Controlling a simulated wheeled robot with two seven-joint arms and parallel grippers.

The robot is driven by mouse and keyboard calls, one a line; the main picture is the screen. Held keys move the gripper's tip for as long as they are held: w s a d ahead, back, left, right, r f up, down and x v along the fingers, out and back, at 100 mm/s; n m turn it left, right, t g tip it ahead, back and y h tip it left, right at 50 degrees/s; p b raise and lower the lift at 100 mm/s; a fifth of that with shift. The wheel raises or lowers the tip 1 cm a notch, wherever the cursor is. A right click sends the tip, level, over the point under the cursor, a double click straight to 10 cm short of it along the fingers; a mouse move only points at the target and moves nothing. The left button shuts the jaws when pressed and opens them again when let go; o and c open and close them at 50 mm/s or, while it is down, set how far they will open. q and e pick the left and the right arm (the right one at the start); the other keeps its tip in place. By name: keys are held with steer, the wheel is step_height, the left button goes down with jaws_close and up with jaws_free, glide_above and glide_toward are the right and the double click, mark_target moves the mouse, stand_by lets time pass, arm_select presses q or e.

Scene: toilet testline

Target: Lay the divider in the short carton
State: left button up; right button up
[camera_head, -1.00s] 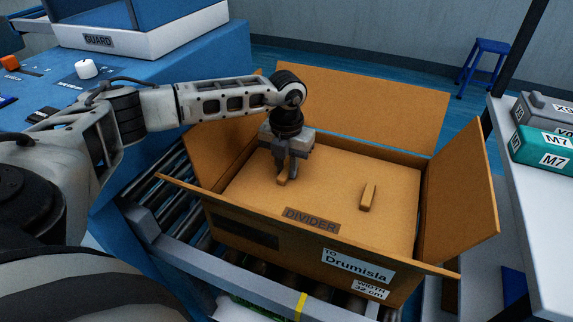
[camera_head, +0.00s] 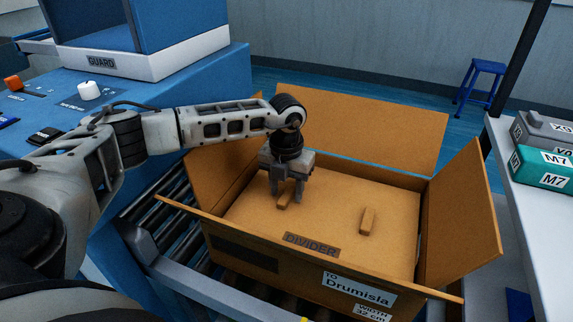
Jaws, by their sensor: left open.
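The open brown carton (camera_head: 236,252) stands on a roller conveyor with its flaps spread, and its front label reads "Drumisla". The divider (camera_head: 330,215), a flat brown board marked "DIVIDER", lies level inside it and covers the visible inside. Two small upright grips stand on the board: a left grip (camera_head: 283,200) and a right grip (camera_head: 367,221). My left gripper (camera_head: 287,192) is open above the board, its fingers on either side of the left grip. Whether the fingers touch the grip is hard to tell. My right gripper is out of view.
A blue machine with a guard box (camera_head: 150,60) stands at the left. A pale table at the right holds grey and teal boxes (camera_head: 545,165). A blue stool (camera_head: 480,80) stands at the back. The raised carton flaps surround my gripper.

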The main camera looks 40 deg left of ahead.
arm_select(q)
step_height(320, 180, up, 16)
steer(key=p, duration=0.1)
steer(key=shift+f, duration=0.15)
